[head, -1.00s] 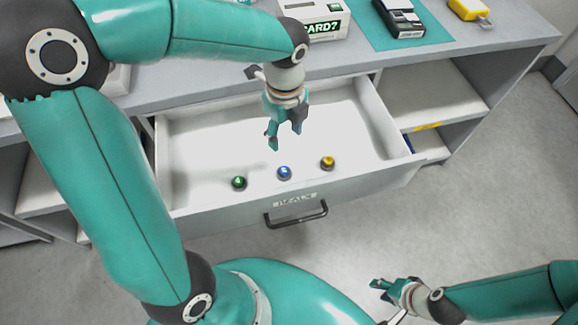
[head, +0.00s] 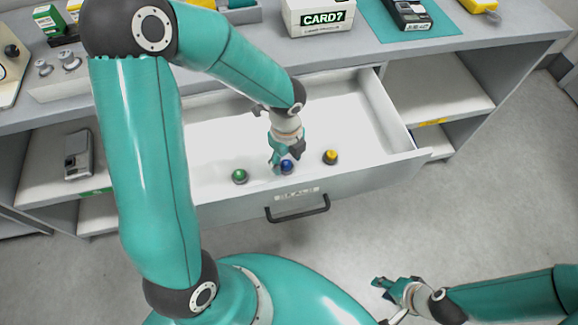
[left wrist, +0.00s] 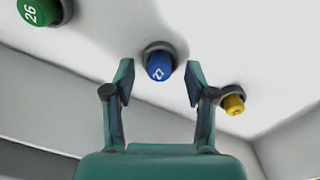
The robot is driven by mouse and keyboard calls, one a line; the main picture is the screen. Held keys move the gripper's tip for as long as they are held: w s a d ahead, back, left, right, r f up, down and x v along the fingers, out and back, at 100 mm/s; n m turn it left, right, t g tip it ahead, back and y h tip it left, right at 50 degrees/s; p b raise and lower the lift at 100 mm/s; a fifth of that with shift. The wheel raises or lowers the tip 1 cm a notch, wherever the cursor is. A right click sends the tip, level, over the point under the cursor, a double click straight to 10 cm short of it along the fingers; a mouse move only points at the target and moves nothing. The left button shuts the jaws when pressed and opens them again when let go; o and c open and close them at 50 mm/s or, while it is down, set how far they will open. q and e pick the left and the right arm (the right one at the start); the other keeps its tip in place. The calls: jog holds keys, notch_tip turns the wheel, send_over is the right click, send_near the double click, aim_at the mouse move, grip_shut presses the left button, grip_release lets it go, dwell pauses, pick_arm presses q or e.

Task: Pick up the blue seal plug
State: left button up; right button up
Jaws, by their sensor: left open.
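The blue seal plug (head: 286,167) sits in the open drawer (head: 235,196), between a green plug (head: 239,176) and a yellow plug (head: 331,157). My left gripper (head: 281,161) reaches down into the drawer right at the blue plug and partly covers it in the head view. In the left wrist view the blue plug (left wrist: 159,66) shows between and just beyond the two open fingertips (left wrist: 160,72). The fingers look apart from it. My right gripper (head: 386,287) is empty at the lower right, away from the drawer; its jaw opening is too small to judge.
The green plug (left wrist: 40,10) and yellow plug (left wrist: 233,104) stand to either side in the left wrist view, the yellow one near the right finger. The drawer's front wall has a dark handle (head: 298,209). A white card box (head: 319,17) stands on the counter above.

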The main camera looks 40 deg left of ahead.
pick_arm(q)
jog(key=shift+f, duration=0.3)
jog(key=c, duration=0.9)
jog(key=shift+o, duration=0.2)
